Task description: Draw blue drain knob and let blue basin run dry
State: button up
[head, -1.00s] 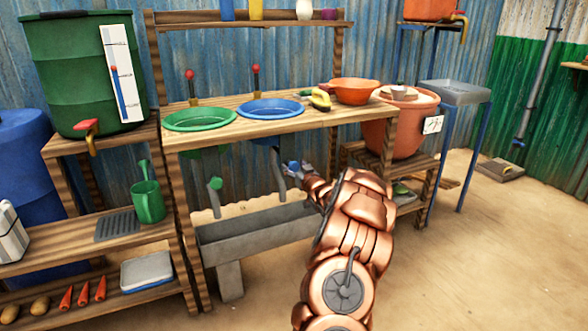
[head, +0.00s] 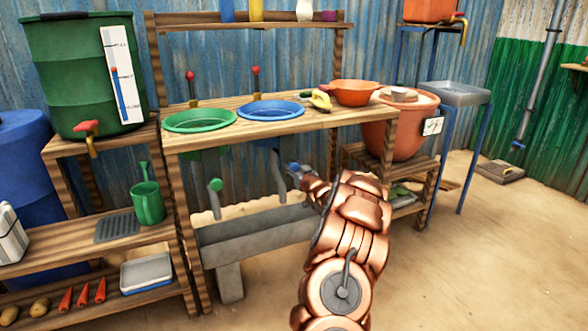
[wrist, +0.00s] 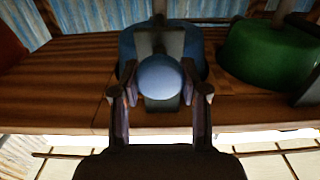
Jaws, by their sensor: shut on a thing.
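The blue basin (head: 271,109) is set in the wooden bench top, right of the green basin (head: 200,120). I cannot tell how much water is in it. My gripper (head: 296,170) is under the bench, below the blue basin and beside a grey drain pipe (head: 278,176). In the wrist view the round blue drain knob (wrist: 160,77) sits between the two fingers of my gripper (wrist: 160,98), which is shut on it. The blue basin's underside (wrist: 190,55) is behind the knob, partly hidden by it.
The green drain knob (head: 215,185) hangs to the left. A grey trough (head: 255,238) runs below both drains. A bench post (head: 389,165) and a terracotta pot (head: 402,130) stand to the right. Open floor lies in front.

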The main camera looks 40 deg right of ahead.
grip_shut()
jog(key=shift+v, duration=2.15)
jog(key=o, duration=1)
grip_release()
jog(key=shift+o, duration=0.2)
jog(key=v, duration=1.2)
